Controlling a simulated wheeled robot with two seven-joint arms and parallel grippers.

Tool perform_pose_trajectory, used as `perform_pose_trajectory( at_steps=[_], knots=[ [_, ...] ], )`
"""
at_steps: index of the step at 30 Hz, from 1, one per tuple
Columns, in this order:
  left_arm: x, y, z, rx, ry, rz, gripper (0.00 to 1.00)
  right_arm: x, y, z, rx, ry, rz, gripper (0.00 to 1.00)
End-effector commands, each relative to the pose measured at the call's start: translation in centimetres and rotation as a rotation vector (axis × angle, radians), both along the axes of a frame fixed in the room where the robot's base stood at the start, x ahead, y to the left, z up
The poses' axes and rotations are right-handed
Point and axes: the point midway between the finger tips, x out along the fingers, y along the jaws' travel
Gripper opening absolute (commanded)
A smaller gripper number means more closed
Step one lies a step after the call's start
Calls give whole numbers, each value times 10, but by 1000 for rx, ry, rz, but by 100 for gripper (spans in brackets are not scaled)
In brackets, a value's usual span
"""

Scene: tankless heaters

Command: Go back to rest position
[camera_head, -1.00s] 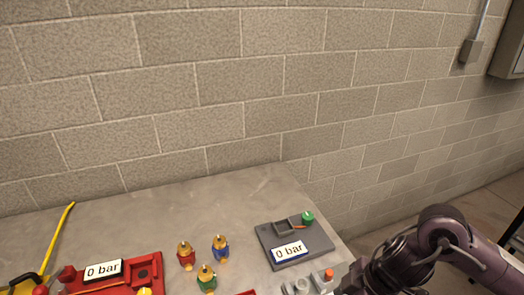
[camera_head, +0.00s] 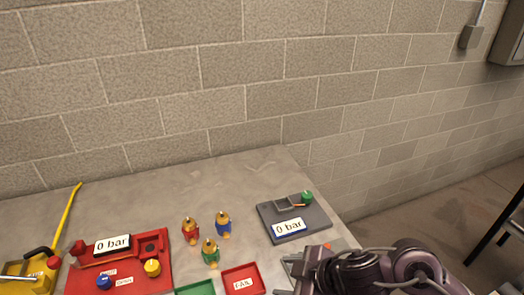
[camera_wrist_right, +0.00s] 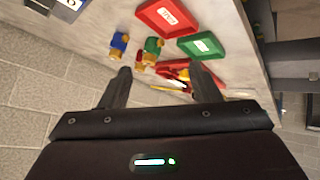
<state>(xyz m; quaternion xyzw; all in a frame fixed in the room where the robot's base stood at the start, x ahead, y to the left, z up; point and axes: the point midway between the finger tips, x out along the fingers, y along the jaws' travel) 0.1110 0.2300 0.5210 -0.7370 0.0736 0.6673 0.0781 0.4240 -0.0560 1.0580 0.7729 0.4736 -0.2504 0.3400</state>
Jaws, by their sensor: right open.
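My right gripper (camera_head: 285,277) is at the bottom of the head view, over the front right part of the table, and its arm comes in from the right. In the right wrist view its two dark fingers (camera_wrist_right: 159,72) stand apart with nothing between them. It is open and empty. Beyond the fingers lie the red tray (camera_wrist_right: 168,17), the green tray (camera_wrist_right: 200,44) and several brass fittings with coloured bands, such as a blue one (camera_wrist_right: 118,45). My left gripper is in neither view.
The grey table (camera_head: 145,205) stands against a block wall. On it are a red test unit (camera_head: 125,262) reading 0 bar, a grey unit (camera_head: 296,220) reading 0 bar, coloured brass fittings (camera_head: 210,252), a red tray (camera_head: 243,279) and a yellow pump (camera_head: 32,277). The table's back middle is clear.

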Motion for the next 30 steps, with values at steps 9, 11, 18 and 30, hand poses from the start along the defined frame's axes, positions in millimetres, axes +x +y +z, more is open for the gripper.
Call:
perform_pose_trajectory(
  at_steps=[9, 11, 18, 30],
  knots=[
    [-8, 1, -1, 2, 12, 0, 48, 12, -21, 17, 107, -34, -539, 57],
    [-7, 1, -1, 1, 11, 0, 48, 6, -41, 9, 85, 18, -649, 57],
    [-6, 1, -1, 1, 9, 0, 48, -45, -105, -29, -10, 279, -953, 57],
    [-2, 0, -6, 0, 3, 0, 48, -90, -137, -114, -96, 537, -1110, 57]
  ],
)
